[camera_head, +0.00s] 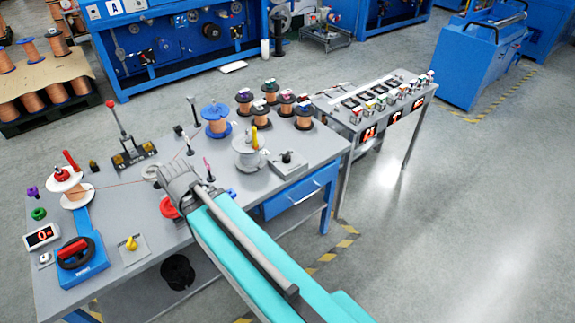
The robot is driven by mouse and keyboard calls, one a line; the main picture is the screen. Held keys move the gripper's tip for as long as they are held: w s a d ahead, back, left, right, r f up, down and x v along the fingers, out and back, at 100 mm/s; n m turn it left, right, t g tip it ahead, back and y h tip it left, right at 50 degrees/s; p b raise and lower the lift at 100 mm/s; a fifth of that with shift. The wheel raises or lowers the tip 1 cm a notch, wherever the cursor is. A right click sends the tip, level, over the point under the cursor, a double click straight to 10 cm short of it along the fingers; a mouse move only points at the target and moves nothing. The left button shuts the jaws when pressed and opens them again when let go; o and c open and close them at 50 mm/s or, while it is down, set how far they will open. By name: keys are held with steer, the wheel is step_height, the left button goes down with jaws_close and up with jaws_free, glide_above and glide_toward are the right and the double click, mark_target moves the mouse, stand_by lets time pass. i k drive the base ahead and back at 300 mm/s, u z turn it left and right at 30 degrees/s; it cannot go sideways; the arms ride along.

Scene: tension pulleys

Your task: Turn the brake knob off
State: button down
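A yellow knob (131,243) stands on a small pale plate at the table's front left. A dark knob (287,157) sits on a grey plate at the table's right end. No readable label shows which one is the brake knob. My gripper (160,178) is over the middle of the table, right of and behind the yellow knob and left of the dark knob. It appears apart from both knobs. The arm and gripper body hide part of the tabletop and a red round part (168,208). The finger gap is too small and covered to judge.
The grey workbench (110,195) carries a blue winder with a black handwheel (76,253), a white spool (68,180), a red-tipped lever (112,104), a blue spool (214,118) and several copper spools. A second table (350,118) adjoins on the right. Open floor lies right.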

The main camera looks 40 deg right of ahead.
mark_target(286, 158)
steer(key=z, duration=0.15)
steer(key=k, duration=0.45)
steer(key=z, duration=0.55)
steer(key=k, duration=0.9)
steer(key=z, duration=0.6)
steer(key=i, duration=1.6)
steer(key=u, duration=0.55)
